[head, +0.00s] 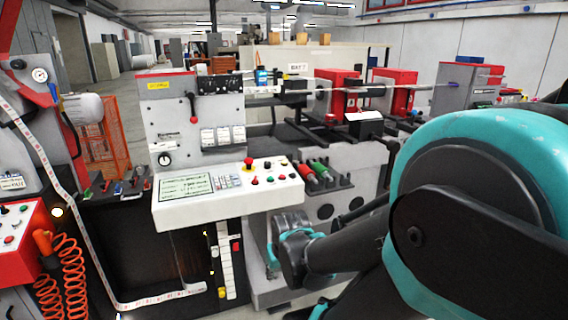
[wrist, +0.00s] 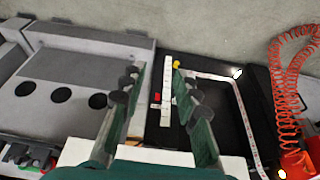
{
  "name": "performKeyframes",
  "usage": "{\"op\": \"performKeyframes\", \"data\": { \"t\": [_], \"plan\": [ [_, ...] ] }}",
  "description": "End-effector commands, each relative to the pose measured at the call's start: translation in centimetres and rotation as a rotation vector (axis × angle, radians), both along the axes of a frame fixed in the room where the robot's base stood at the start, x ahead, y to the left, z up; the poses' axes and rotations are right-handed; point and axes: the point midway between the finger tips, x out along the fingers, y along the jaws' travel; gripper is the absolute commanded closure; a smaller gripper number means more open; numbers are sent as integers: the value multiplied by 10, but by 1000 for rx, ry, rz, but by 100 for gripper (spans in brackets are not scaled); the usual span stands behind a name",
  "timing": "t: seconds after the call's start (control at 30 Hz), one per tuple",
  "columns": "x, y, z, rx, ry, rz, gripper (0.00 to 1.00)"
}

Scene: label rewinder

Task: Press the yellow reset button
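A small yellow button (head: 222,292) sits low on the machine's front, beside the lower part of an upright white strip (head: 226,262). In the wrist view the yellow button (wrist: 176,64) shows near the far end of the white strip (wrist: 166,95), between my fingers in the picture but beyond them. A red part (head: 237,246) sits beside the strip higher up. My gripper (wrist: 158,78) is open, with nothing between its fingers. In the head view my wrist is right of the strip, and the fingertips are not clear. I see no contact with the button.
The control panel (head: 205,207) with a screen and several buttons juts out above the strip. A white label web (head: 152,300) loops below it on the left. Orange coiled hoses (head: 62,275) hang at the far left. Grey floor is open beyond the machine in the wrist view.

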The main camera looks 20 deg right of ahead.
Motion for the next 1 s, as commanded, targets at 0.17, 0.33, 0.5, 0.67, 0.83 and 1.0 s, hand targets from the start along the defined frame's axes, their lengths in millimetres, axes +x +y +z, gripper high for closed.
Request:
{"op": "performKeyframes", "data": {
  "t": [0.17, 0.33, 0.5, 0.67, 0.83, 1.0],
  "plan": [
    [0, 0, 0, 0, 0, 0, 95],
    [0, 0, 0, 0, 0, 0, 100],
    [0, 0, 0, 0, 0, 0, 100],
    [0, 0, 0, 0, 0, 0, 100],
    [0, 0, 0, 0, 0, 0, 100],
    [0, 0, 0, 0, 0, 0, 100]
  ]
}}
